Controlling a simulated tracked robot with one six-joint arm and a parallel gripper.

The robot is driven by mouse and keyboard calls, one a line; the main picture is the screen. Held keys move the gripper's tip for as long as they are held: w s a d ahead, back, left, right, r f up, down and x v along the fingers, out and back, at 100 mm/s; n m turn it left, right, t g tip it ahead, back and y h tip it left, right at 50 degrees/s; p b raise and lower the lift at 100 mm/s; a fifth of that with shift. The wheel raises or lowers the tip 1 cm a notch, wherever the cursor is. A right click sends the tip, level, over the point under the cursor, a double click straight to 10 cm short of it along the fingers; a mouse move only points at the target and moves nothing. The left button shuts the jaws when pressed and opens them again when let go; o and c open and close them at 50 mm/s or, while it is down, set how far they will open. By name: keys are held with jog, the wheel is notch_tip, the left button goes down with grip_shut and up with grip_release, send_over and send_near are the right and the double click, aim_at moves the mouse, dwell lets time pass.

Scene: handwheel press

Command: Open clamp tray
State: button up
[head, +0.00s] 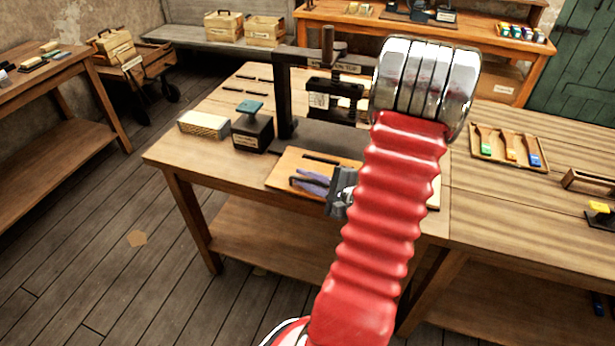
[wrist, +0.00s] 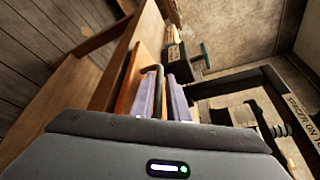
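The press (head: 288,95) stands on the bench with a dark upright frame and a crossbar; its frame also shows in the wrist view (wrist: 262,82). In front of it lies a flat wooden tray (head: 285,172) with a dark bar-like handle (head: 335,162); I take this to be the clamp tray. My gripper (head: 308,182) is low over the tray's front part, its lavender fingers pointing left. In the wrist view the fingers (wrist: 160,95) are apart, with a dark bar (wrist: 159,78) between them. I cannot tell whether they touch it. My red arm hides the tray's right part.
A dark block with a teal top (head: 250,125) and a pale box (head: 204,124) stand left of the press. A wooden tray with coloured pieces (head: 510,165) lies to the right. The floor (head: 110,220) left of the bench is mostly clear.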

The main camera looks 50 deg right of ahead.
jog(key=shift+w+a, duration=0.1)
jog(key=shift+a, duration=0.1)
jog(key=shift+s+d, duration=0.1)
jog(key=shift+s, duration=0.45)
jog(key=v, duration=1.3)
jog(key=shift+d, duration=0.1)
